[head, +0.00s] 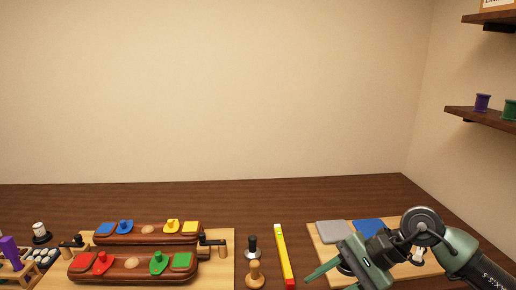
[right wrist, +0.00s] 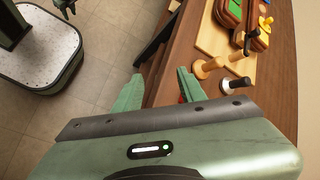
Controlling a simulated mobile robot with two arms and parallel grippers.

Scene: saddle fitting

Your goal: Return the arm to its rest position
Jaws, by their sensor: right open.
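My right arm comes in from the lower right in the head view, bent over the right-hand board. My right gripper (head: 326,281) points down and to the left at the table's front, partly cut off by the picture's bottom edge. In the right wrist view its two green fingers (right wrist: 159,86) stand apart near the table's edge. The jaws are open and I see nothing held between them. A small red patch shows beside the right finger there; I cannot tell what it is. My left gripper is not in view in the head view.
The wooden board (head: 225,271) carries two brown saddle blocks with coloured pieces. A shelf (head: 485,117) hangs right. The table's back is clear.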

